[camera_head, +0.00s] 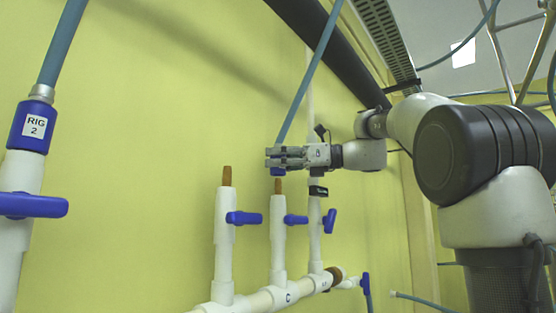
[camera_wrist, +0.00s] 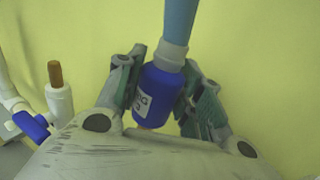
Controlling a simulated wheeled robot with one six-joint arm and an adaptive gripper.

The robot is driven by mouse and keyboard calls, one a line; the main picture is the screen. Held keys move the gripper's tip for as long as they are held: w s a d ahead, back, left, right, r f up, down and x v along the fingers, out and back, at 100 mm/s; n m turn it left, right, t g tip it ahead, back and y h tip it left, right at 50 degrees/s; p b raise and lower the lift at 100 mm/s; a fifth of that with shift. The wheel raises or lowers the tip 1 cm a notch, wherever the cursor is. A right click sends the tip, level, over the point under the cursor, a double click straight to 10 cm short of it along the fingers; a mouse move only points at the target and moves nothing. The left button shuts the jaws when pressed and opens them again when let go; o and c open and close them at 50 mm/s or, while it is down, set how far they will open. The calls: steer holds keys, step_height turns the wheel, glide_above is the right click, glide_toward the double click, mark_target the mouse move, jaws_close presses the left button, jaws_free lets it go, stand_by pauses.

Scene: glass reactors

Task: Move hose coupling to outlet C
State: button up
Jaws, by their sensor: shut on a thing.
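My gripper (camera_head: 284,158) is shut on the blue hose coupling (camera_wrist: 157,94), which sits upright between the fingers in the wrist view. Its blue hose (camera_head: 308,85) runs up from it, and its white label is partly hidden. In the head view only the coupling's blue lower end (camera_head: 277,171) shows below the fingers. That pipe rises from the manifold section marked C (camera_head: 288,297).
A left outlet (camera_head: 224,235) with a brown tip and a right outlet (camera_head: 315,235) flank it, with blue valve handles. A RIG 2 coupling (camera_head: 32,127) sits on a pipe at far left. A brown-tipped pipe (camera_wrist: 57,92) stands left in the wrist view.

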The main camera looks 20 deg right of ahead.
mark_target(278, 179)
steer(key=shift+f, duration=1.45)
stand_by(0.5)
steer(key=shift+f, duration=0.35)
steer(key=shift+f, duration=0.75)
steer(key=o, duration=1.2)
steer(key=shift+c, duration=0.2)
steer(key=v, duration=1.2)
